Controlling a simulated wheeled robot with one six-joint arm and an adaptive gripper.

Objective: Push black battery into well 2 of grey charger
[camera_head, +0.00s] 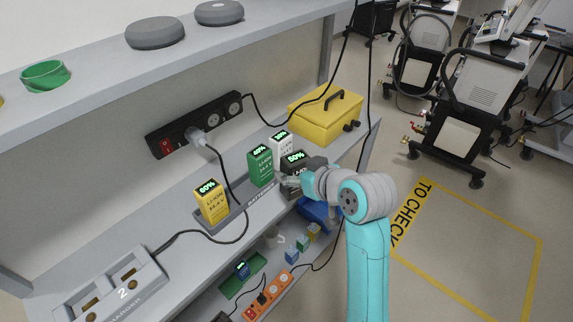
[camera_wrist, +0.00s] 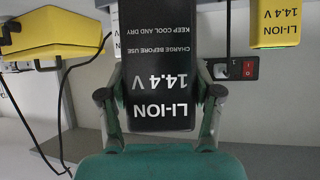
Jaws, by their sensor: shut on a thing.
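The black battery (camera_head: 292,164) stands upright at the right end of the battery row, its display reading 50%. My gripper (camera_head: 292,182) is shut on it from the right. In the wrist view the black battery (camera_wrist: 158,65) sits between my two fingers, its label upside down. Its base is hidden in the head view, so I cannot tell whether it rests in the tray or is lifted. The grey charger (camera_head: 75,300) lies at the shelf's lower left, well away from my gripper. Its two visible wells look empty, and a 2 is marked on it.
A grey tray (camera_head: 236,217) holds the yellow (camera_head: 212,206), green (camera_head: 260,168) and white (camera_head: 281,144) batteries. A yellow case (camera_head: 318,118) stands behind on the right. A plugged cable (camera_head: 244,225) loops across the tray and bench towards the charger. An upper shelf (camera_head: 100,88) overhangs at the back.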

